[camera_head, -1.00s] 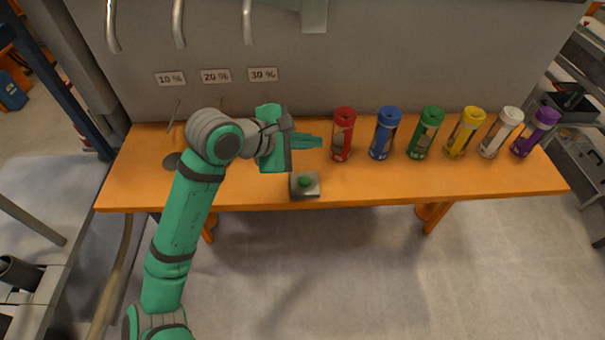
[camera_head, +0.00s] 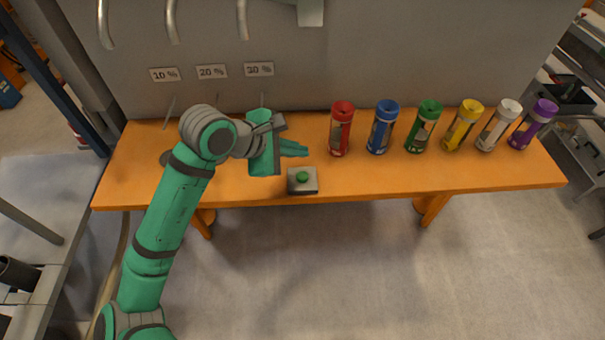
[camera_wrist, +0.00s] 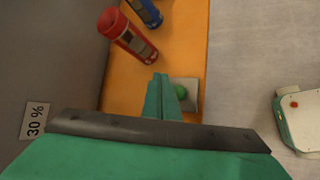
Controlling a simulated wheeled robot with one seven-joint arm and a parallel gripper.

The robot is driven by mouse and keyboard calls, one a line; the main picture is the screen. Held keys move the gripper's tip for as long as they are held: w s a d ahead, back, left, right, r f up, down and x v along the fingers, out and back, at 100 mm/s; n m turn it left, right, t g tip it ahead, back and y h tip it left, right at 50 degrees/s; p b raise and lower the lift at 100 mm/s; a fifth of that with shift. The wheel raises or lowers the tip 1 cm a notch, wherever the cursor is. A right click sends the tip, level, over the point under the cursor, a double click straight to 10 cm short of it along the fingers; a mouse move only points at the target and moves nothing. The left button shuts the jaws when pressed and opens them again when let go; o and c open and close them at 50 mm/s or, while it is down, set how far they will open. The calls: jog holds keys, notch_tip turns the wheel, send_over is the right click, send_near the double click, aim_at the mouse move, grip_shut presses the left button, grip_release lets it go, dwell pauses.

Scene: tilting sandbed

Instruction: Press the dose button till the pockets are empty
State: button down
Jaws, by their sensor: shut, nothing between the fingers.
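The dose button is a green dome (camera_head: 302,176) on a small grey box (camera_head: 302,188) near the front edge of the orange bench. My gripper (camera_head: 306,150) is shut and empty, above the bench and a little behind the button. In the wrist view my shut fingers (camera_wrist: 163,98) point along the bench, and the green button (camera_wrist: 180,92) shows just right of their tips, on its grey box (camera_wrist: 193,100). I see no contact between fingers and button. I cannot make out any pockets in these frames.
On the orange bench (camera_head: 400,180), red (camera_head: 341,130), blue (camera_head: 382,128), green, yellow, white and purple canisters stand in a row to the right. Behind is a grey wall with 10 %, 20 % and 30 % labels (camera_head: 259,69) under metal pipes. The bench's front right is clear.

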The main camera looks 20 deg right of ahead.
aim_at(298, 178)
jog(key=shift+w+f, duration=0.1)
jog(key=shift+f, duration=2.9)
jog(key=shift+a, duration=0.1)
jog(key=shift+d, duration=0.2)
jog(key=shift+a, duration=0.1)
jog(key=shift+f, duration=0.15)
jog(key=shift+f, duration=0.3)
